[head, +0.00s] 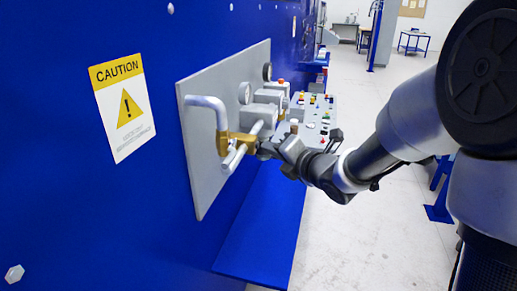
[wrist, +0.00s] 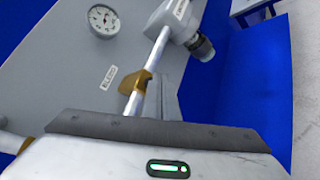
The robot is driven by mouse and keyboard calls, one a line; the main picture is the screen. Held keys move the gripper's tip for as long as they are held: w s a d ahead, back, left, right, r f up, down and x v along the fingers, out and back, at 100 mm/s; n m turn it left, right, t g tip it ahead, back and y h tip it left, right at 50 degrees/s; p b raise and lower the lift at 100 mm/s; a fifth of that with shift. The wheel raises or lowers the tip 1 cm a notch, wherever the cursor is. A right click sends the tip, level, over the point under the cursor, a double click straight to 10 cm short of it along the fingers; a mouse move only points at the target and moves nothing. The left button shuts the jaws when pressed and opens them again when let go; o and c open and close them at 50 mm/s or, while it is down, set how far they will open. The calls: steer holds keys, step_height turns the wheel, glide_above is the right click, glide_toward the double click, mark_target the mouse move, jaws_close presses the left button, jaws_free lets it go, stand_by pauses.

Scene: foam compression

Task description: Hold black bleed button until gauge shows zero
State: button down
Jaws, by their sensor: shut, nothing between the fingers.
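A brass fitting (head: 222,142) sits on the pipework of a grey panel (head: 203,180). It also shows in the wrist view (wrist: 133,82), beside a small label (wrist: 109,77) that seems to read BLEED. My gripper (head: 262,149) is shut and empty, with its tip at or very near the right end of the fitting; I cannot tell if it touches. I cannot make out the black bleed button; the gripper may hide it. A round white gauge (wrist: 103,19) is on the panel in the wrist view; its reading is too small to tell.
A grey box with a dark round end (wrist: 203,48) stands out from the panel. A bent pipe (head: 205,101) sticks out at left. A blue shelf (head: 262,225) lies below. A console with coloured buttons (head: 315,115) is beyond. The floor at right is open.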

steer(key=shift+a+r+b, duration=0.1)
steer(key=shift+a+b, duration=0.4)
steer(key=shift+a, duration=0.15)
stand_by(4.3)
stand_by(0.7)
steer(key=shift+s+d, duration=0.1)
steer(key=shift+d, duration=0.85)
steer(key=shift+d, duration=0.1)
steer(key=shift+s+d, duration=0.25)
steer(key=shift+d, duration=1)
steer(key=shift+s+d, duration=0.2)
steer(key=shift+d, duration=1)
